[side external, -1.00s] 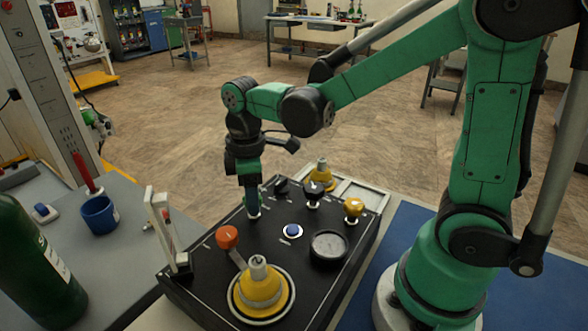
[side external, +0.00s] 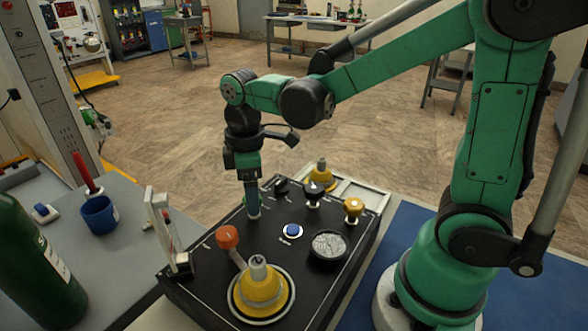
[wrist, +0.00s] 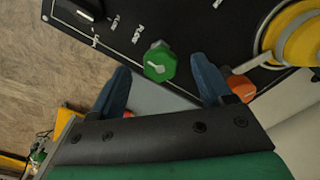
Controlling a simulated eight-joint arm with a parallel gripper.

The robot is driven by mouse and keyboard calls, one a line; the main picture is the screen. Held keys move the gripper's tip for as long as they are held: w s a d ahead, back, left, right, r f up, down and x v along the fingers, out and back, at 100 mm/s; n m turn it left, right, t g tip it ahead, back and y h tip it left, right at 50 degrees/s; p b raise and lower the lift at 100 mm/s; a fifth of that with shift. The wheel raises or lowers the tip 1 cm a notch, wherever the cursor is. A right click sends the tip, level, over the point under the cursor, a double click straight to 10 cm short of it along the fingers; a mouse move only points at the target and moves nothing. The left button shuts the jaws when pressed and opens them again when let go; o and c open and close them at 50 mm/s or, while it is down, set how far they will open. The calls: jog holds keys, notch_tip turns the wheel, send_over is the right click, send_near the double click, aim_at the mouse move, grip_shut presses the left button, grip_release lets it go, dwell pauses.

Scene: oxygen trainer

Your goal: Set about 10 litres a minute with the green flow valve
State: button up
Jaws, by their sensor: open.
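The green flow valve (wrist: 158,65) is a faceted knob with a pale pointer mark, beside the printed word FLOW on the black panel (side external: 215,285). In the wrist view it lies between the two blue fingers of my open gripper (wrist: 162,72). A gap shows on each side, and I cannot tell the fingertips' height against the knob. In the side view my gripper (side external: 253,208) points down over the panel's far left edge and hides most of the valve. An upright clear tube (side external: 161,222) with a red spot stands at the panel's left; its reading is too small to tell.
On the panel are an orange knob (side external: 228,237), a large yellow dome (side external: 260,290), a blue button (side external: 292,231), a round gauge (side external: 329,246), a yellow knob (side external: 353,207) and black knobs. A green cylinder (side external: 40,265) and blue cup (side external: 99,215) stand left.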

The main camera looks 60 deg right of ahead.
jog(key=shift+r, duration=2.3)
jog(key=shift+s+d+f+m+t, duration=0.15)
jog(key=shift+s+m+t, duration=0.5)
jog(key=shift+m+t, duration=0.7)
jog(key=shift+s+d+m+t, duration=0.2)
jog(key=shift+s+m+t, duration=0.7)
jog(key=shift+m, duration=0.75)
jog(key=shift+s+d+f+m+t, duration=0.15)
jog(key=shift+s+m+t, duration=0.3)
jog(key=shift+m+t, duration=1)
